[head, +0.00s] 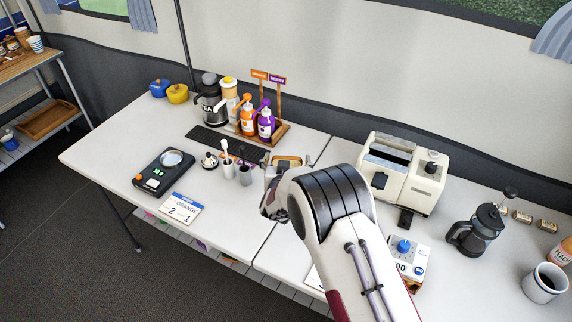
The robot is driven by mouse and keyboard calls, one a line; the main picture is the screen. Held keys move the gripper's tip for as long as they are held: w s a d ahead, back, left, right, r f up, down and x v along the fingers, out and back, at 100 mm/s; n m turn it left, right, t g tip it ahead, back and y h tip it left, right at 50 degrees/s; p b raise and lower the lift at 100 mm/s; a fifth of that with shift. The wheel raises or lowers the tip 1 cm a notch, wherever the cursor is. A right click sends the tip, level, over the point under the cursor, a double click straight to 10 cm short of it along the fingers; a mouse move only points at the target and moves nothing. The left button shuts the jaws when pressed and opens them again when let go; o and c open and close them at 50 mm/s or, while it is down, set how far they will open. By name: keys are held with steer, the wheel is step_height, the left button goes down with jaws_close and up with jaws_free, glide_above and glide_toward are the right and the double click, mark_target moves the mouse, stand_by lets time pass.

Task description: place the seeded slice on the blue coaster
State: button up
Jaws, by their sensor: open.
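My arm reaches in from the bottom and bends over the middle of the table. My gripper (272,206) points away from the camera and down, mostly hidden behind my own wrist, and is open. A small tan-topped thing with a grey frame (287,162) stands just beyond the wrist; I cannot tell whether it holds the seeded slice. I cannot make out a seeded slice or a blue coaster anywhere; my arm covers part of the table. A cream toaster (410,172) stands right of my arm, and I see no bread in it.
A bottle tray (276,135) stands behind. A blue-knobbed device (405,258), a French press (476,230) and a mug (544,283) are right.

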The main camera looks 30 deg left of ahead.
steer(key=shift+r, duration=0.15)
steer(key=v, duration=1.2)
stand_by(0.3)
steer(key=shift+d, duration=0.1)
stand_by(0.7)
